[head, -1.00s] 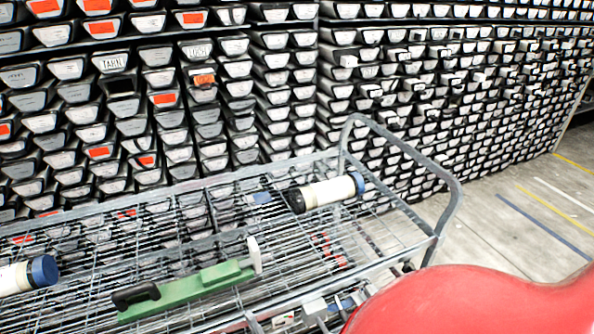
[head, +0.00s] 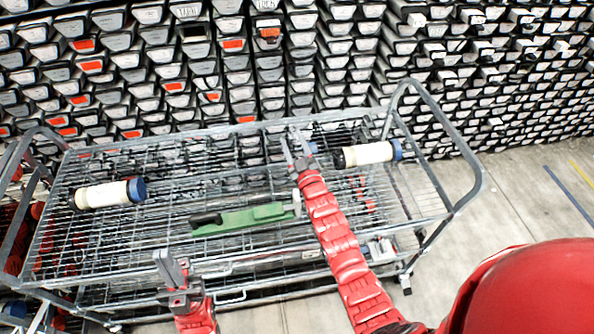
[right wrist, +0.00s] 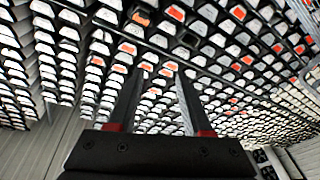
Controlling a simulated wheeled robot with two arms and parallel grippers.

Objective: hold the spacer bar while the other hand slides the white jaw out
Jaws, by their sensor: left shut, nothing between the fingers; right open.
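The green spacer bar (head: 245,217) lies on the wire top of the trolley in the head view. A black end piece (head: 206,219) is at its left end and the upright white jaw (head: 297,203) is at its right end, close beside my right forearm. My right gripper (head: 297,147) is open and empty beyond the bar, toward the racks. Its spread fingers (right wrist: 157,105) also show in the right wrist view, with only the racks beyond them. My left gripper (head: 170,268) is shut and empty at the trolley's near edge, left of and nearer than the bar, not touching it.
A white cylinder with a blue cap (head: 108,194) lies on the trolley at left. Another (head: 365,155) lies at right, close to my right gripper. The trolley's raised handle (head: 440,120) bounds the right end. Racks of trays fill the back.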

